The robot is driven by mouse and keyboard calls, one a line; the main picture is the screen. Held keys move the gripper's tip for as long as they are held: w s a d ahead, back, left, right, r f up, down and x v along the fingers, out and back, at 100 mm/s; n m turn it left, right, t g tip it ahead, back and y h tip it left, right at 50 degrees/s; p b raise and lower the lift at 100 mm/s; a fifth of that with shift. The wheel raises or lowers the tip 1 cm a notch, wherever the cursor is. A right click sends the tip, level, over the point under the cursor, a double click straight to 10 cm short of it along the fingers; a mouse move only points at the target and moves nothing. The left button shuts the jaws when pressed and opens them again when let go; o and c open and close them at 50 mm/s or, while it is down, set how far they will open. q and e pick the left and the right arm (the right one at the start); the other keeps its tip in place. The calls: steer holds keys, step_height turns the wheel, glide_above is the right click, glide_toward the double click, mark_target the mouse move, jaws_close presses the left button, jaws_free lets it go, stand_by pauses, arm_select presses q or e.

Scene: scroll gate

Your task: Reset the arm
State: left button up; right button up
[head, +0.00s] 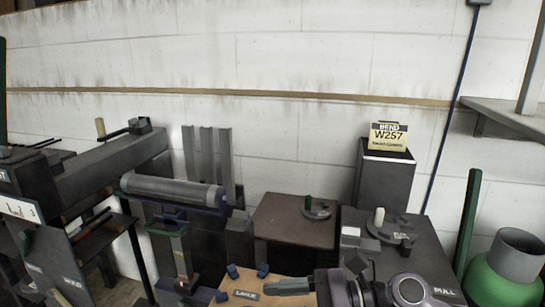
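An arm, which looks like my right one, comes in at the bottom right with dark and purple-grey links. Its gripper (288,287) points left over a tan board with a label and several blue corner blocks (240,296). The fingers show edge-on as one grey shape, so their opening cannot be told. I see nothing held in them. My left gripper is not in view.
A grey roller (172,190) lies on a dark stand at left. Dark cabinets with dials (394,230) stand at centre and right. A yellow W257 sign (389,136) tops a dark box. A green container (505,280) stands at far right.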

steer(key=d+f+m+t+h+p, duration=0.1)
steer(key=d+f+m+t+h, duration=0.3)
steer(key=m, duration=0.8)
steer(key=w+d+m+t+p, duration=0.1)
steer(key=d+m+t, duration=0.2)
steer(key=m+t, duration=0.65)
steer(key=d+f+m+t+h+p, duration=0.1)
steer(key=d+m+t+h, duration=0.2)
steer(key=m, duration=1.2)
steer(key=s+d+f+m+g+h+p, duration=0.1)
steer(key=s+d+f+m+g+h, duration=0.2)
steer(key=s+f+m, duration=0.4)
steer(key=s+d+f+m+g+h+p, duration=0.1)
steer(key=s+d+f+m+g+h, duration=0.2)
steer(key=s+d+f+m, duration=0.3)
step_height(320, 180, down, 4)
steer(key=s+m+h, duration=0.1)
steer(key=m, duration=0.3)
steer(key=shift+s+g, duration=0.15)
steer(key=shift+g, duration=0.2)
